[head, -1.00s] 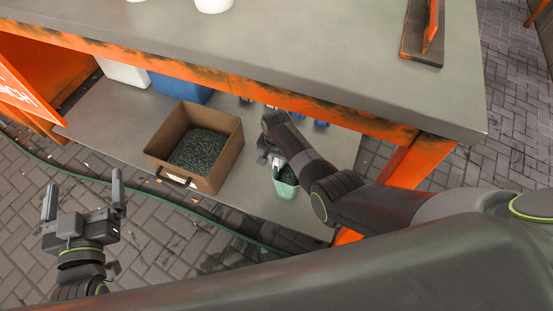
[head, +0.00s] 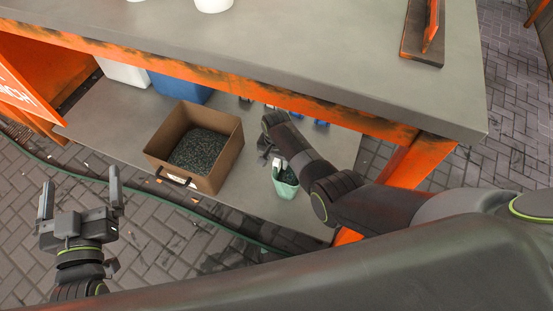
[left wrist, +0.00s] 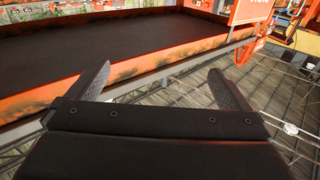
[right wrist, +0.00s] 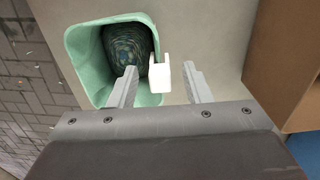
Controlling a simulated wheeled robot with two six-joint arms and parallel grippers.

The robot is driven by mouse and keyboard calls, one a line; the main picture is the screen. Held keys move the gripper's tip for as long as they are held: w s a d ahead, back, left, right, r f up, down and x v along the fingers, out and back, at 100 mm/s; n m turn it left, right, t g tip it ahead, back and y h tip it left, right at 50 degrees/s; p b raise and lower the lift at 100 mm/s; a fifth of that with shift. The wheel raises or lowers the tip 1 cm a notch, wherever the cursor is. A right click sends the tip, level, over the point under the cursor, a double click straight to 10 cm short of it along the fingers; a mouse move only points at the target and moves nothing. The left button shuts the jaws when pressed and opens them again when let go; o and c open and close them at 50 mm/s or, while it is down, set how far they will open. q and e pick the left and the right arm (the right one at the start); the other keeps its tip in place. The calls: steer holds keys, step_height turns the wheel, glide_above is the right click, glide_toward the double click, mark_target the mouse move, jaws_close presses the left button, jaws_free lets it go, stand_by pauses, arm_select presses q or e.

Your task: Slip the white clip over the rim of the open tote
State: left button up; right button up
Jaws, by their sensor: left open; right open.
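The green open tote (right wrist: 88,65) stands on the lower shelf, with dark, mottled contents inside it. It also shows in the head view (head: 285,187), partly hidden by my right arm. The white clip (right wrist: 159,79) is at the tote's right rim in the right wrist view and appears to straddle it; how deep it sits is unclear. My right gripper (right wrist: 160,68) is open, one finger on each side of the clip, with visible gaps. My left gripper (head: 80,195) is open and empty, over the paved floor, away from the tote.
A brown box (head: 224,165) with dark granules stands left of the tote on the shelf (head: 230,205). The workbench top (head: 300,60) overhangs the shelf. A blue container (head: 180,88) stands at the back. A green hose (head: 150,195) crosses the floor.

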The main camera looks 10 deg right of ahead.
steer(key=shift+r+p, duration=0.5)
steer(key=shift+r, duration=0.3)
steer(key=shift+r+p, duration=0.45)
steer(key=shift+r, duration=0.3)
step_height(320, 180, up, 3)
steer(key=shift+f+p, duration=0.1)
steer(key=shift+p, duration=0.65)
arm_select(q)
steer(key=s+d+f+g+h+p, duration=0.1)
steer(key=s+f+g+p, duration=0.1)
steer(key=s+f+g, duration=0.6)
steer(key=s+f+n+g+h+p, duration=0.1)
steer(key=s+f+g+p, duration=0.2)
steer(key=s+f+g, duration=0.5)
steer(key=s+x, duration=0.1)
steer(key=x, duration=0.5)
steer(key=shift+d+f, duration=0.25)
steer(key=shift+d, duration=0.05)
arm_select(e)
step_height(320, 180, up, 12)
steer(key=shift+f, duration=0.25)
